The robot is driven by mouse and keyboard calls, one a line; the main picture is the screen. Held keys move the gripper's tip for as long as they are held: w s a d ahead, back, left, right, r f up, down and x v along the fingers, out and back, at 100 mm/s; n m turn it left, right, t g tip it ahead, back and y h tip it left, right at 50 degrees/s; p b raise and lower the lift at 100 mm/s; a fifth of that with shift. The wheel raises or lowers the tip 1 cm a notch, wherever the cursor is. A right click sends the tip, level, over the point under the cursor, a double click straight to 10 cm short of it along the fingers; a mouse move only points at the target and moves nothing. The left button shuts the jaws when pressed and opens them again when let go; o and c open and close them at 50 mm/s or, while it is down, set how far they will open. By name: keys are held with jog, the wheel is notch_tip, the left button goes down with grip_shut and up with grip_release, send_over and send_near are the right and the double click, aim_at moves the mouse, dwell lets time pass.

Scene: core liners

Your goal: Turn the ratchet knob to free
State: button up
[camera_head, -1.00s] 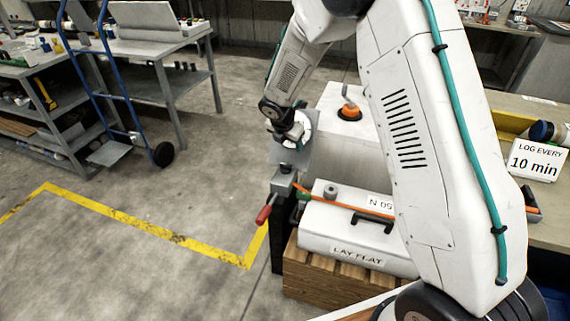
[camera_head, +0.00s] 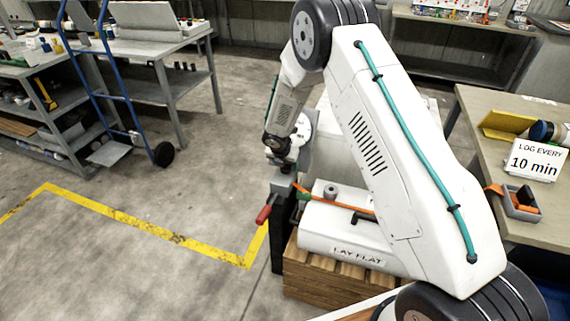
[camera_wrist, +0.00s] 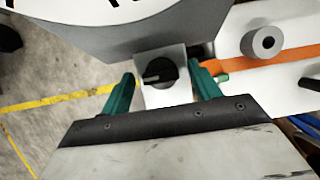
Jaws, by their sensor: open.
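The ratchet knob (camera_wrist: 160,72) is a round black knob with a pale pointer line. It sits on a light grey block (camera_wrist: 167,97) in the wrist view, and the pointer reaches toward the left of that picture. My gripper (camera_wrist: 161,75) is open. Its two teal fingers stand on either side of the knob, with gaps visible between fingers and knob. In the head view the ratchet's grey top (camera_head: 283,184) shows on a dark post below my wrist, and the knob itself is hidden there.
A red-ended handle (camera_head: 265,214) sticks out from the post. An orange strap (camera_head: 318,198) runs right over a white box (camera_head: 340,237) marked LAY FLAT, on wooden slats. A grey cylinder (camera_wrist: 266,42) stands by the strap. Open floor lies left, with a yellow line (camera_head: 150,231).

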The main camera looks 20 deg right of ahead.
jog(key=c, duration=1)
jog(key=m+g, duration=0.1)
jog(key=m, duration=0.2)
jog(key=shift+w+a+m+h, duration=0.1)
jog(key=shift+a+m+h, duration=0.05)
jog(key=shift+m+h, duration=0.25)
jog(key=m+g, duration=0.1)
jog(key=m, duration=0.3)
jog(key=shift+w+m+g+h, duration=0.1)
jog(key=shift+m+g+h, duration=0.2)
jog(key=shift+g+h, duration=0.1)
jog(key=m+g, duration=0.1)
jog(key=m, duration=0.3)
jog(key=shift+w+g, duration=0.1)
jog(key=shift+g, duration=0.3)
jog(key=shift+m+g+y, duration=0.3)
jog(key=shift+m+g, duration=0.3)
jog(key=shift+m, duration=1.4)
jog(key=shift+w, duration=0.1)
